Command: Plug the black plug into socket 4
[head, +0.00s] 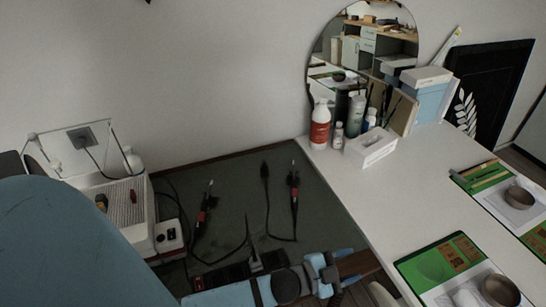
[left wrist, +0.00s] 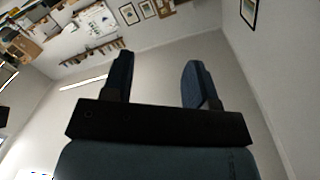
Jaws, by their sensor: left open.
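A black plug (head: 265,171) appears to lie on the dark green mat (head: 325,215), its cord curving down and right toward a red-and-black soldering iron (head: 294,190). A dark power strip (head: 228,277) with red parts lies at the mat's front edge, partly hidden behind my left arm. A greyish plug (head: 255,262) with a cord stands at the strip. Socket numbers are not readable, so I cannot tell which is socket 4. My left gripper (head: 348,266) is open and empty, right of the strip; its spread fingers show in the left wrist view (left wrist: 158,70). My right gripper is out of view.
A second soldering iron (head: 203,208) lies on the mat. Bottles (head: 320,125), a white tissue box (head: 370,149) and a round mirror stand at the back. The white tabletop (head: 430,190) right of the mat has clear room.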

